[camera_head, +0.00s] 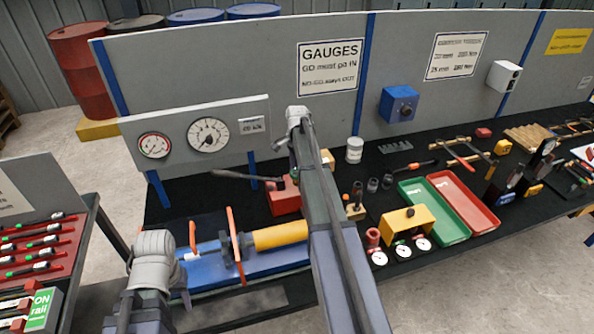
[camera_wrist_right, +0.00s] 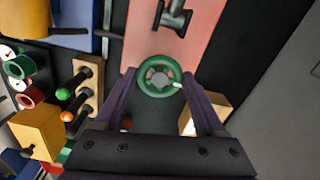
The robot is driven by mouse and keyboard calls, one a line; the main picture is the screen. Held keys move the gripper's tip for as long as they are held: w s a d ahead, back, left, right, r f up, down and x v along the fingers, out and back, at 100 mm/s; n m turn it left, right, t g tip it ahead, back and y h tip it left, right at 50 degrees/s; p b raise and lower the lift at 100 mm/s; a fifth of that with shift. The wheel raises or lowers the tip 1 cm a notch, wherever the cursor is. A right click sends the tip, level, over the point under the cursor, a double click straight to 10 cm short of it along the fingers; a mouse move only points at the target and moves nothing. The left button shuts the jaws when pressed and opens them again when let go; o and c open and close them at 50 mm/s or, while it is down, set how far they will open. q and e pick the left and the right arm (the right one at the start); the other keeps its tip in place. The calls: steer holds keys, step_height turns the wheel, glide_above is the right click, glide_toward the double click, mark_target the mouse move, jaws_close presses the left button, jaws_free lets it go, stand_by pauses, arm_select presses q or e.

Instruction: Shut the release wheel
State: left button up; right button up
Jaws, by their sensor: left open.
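The release wheel (camera_wrist_right: 159,76) is a small green spoked hand wheel with a pale mark on its right side. It sits at the near end of a pinkish-red unit in the right wrist view. In the head view, this red unit (camera_head: 284,199) stands behind the blue press, with my right arm hiding the wheel almost entirely. My right gripper (camera_wrist_right: 160,84) is open, its fingertips on either side of the wheel; I cannot tell whether they touch it. My left gripper (camera_head: 182,262) is at the left end of the press, its fingers hardly visible.
The blue press (camera_head: 267,263) with its yellow cylinder and orange handles lies in front of the red unit. A grey lever (camera_head: 227,174) reaches left from the unit. A gauge panel (camera_head: 178,142) stands behind. Green (camera_head: 426,220) and red trays and a yellow dial block lie to the right.

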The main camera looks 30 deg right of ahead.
mark_target(297, 173)
steer(key=o, duration=0.4)
steer(key=shift+r, duration=0.15)
step_height(297, 173, up, 8)
steer(key=p, duration=0.8)
steer(key=shift+f, duration=0.2)
steer(key=shift+s+f, duration=0.1)
steer(key=shift+f, duration=0.05)
